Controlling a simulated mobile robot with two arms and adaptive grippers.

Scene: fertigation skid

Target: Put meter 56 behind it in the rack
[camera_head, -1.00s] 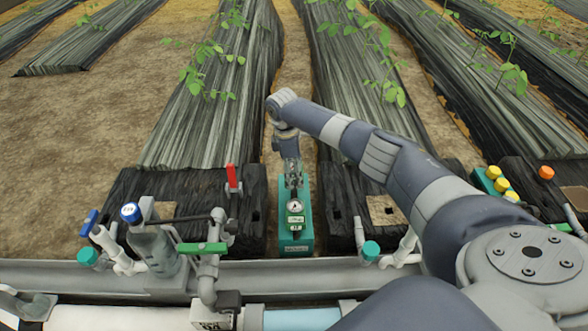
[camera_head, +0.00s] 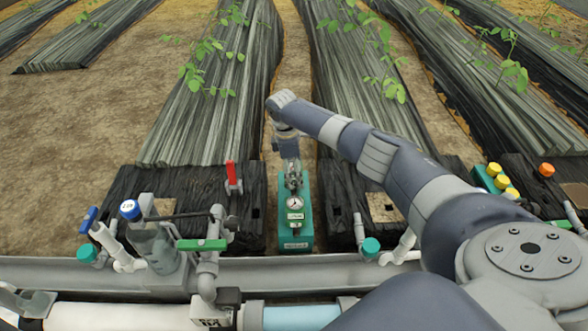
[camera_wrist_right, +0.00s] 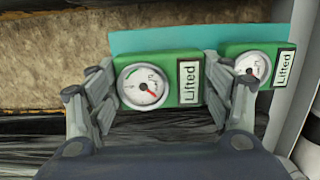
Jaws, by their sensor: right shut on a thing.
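My right gripper (camera_head: 292,180) is over the rack's far part. In the wrist view, my right gripper (camera_wrist_right: 160,88) is shut on a second green meter (camera_wrist_right: 182,80), one finger on each side. Both labels read "Lifted" in the wrist view; I cannot make out a 56. Whether the held meter is fully seated is unclear. My left gripper is not in view.
A red-handled valve (camera_head: 232,177) and a green-handled valve (camera_head: 202,246) stand left of the rack. A teal-capped pipe (camera_head: 370,248) is to its right. A grey rail (camera_head: 270,269) runs in front, and plastic-covered crop rows lie behind.

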